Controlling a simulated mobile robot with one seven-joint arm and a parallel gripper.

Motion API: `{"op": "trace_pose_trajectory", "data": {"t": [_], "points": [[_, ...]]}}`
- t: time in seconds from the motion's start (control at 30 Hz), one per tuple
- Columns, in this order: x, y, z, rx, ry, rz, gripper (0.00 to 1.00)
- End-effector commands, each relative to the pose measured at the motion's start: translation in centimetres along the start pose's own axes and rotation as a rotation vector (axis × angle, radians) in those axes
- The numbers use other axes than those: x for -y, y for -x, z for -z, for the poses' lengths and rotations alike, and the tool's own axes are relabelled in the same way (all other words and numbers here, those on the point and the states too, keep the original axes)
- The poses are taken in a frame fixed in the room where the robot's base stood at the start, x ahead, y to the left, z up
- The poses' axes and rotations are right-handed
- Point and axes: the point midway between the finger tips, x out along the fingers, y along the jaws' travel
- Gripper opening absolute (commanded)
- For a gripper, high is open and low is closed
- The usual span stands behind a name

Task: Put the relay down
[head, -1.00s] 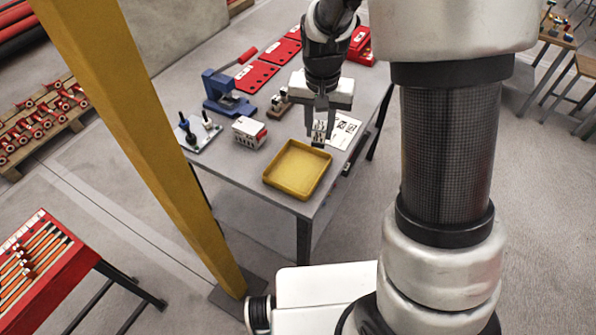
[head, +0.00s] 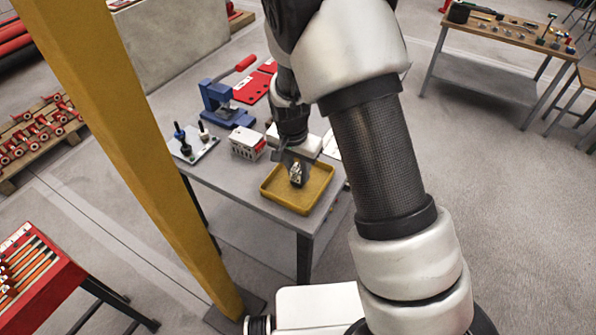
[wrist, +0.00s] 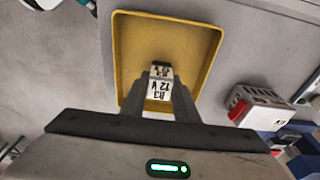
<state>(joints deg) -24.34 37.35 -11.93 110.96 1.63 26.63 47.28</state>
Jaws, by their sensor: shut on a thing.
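The relay (head: 296,173) is a small block with a white label. The wrist view shows the relay (wrist: 159,88) with dark print that includes "12 V". My gripper (head: 295,165) is shut on it, with one finger on each side. In the head view they are over the yellow tray (head: 290,206); the tray (wrist: 204,21) also frames the relay in the wrist view. The tray is shallow, with a raised rim, and no other thing shows in it. I cannot tell whether the relay touches the tray floor.
The tray is near the front corner of a grey table (head: 222,178). A white box with red (head: 246,143) stands left of it. A blue press (head: 222,104) and a plate with two upright pegs (head: 194,146) stand farther left. A yellow post (head: 135,150) rises left of the table.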

Motion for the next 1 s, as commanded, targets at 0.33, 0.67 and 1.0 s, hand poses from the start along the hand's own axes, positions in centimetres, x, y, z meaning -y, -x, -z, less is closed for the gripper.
{"op": "trace_pose_trajectory", "data": {"t": [0.33, 0.67, 1.0], "points": [[0.0, -0.7, -0.1, 0.000, 0.000, 0.001, 0.03], [0.0, -0.7, -0.1, 0.000, 0.000, 0.001, 0.46], [0.1, 1.6, 0.0, -0.002, 0.000, 0.004, 0.46]]}}
